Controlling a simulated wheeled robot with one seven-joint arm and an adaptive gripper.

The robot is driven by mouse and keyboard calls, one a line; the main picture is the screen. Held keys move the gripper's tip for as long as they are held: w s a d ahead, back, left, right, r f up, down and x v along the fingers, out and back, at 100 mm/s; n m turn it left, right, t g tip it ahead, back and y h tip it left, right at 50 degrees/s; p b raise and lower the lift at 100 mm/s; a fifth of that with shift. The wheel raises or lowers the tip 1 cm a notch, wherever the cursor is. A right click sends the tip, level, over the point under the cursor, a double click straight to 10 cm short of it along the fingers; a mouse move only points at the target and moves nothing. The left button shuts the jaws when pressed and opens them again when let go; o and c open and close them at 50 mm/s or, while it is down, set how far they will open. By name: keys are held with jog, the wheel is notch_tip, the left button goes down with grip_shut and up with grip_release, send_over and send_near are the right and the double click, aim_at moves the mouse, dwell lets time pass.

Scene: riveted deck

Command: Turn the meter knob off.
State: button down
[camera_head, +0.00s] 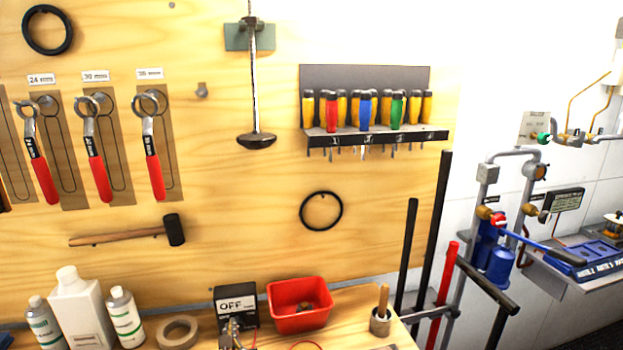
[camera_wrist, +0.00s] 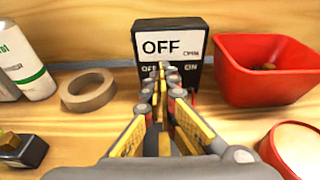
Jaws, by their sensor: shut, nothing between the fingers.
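The meter is a black box with a white display reading "OFF" (camera_head: 236,294); it stands on the wooden bench against the back panel. It also shows upright in the wrist view (camera_wrist: 188,27), with small "OFF" and "ON" labels below the display. My gripper (camera_wrist: 163,72) is shut and empty, its fingertips in front of the meter's lower face between the two labels. The fingers cover the spot where the knob would be, so I cannot see the knob or tell whether they touch it. In the head view my gripper (camera_head: 231,328) shows at the bottom edge.
A red bin (camera_head: 299,318) stands close right of the meter. A tape roll (camera_head: 178,332) and several bottles (camera_head: 82,310) stand left. A cup with a wooden handle (camera_head: 380,322) is further right. In the wrist view, a red-rimmed round container (camera_wrist: 297,150) sits near right.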

jog(key=shift+s+d, duration=0.25)
jog(key=shift+s, duration=0.45)
jog(key=shift+s+d, duration=0.25)
jog(key=shift+s, duration=0.45)
jog(key=shift+w+d, duration=0.1)
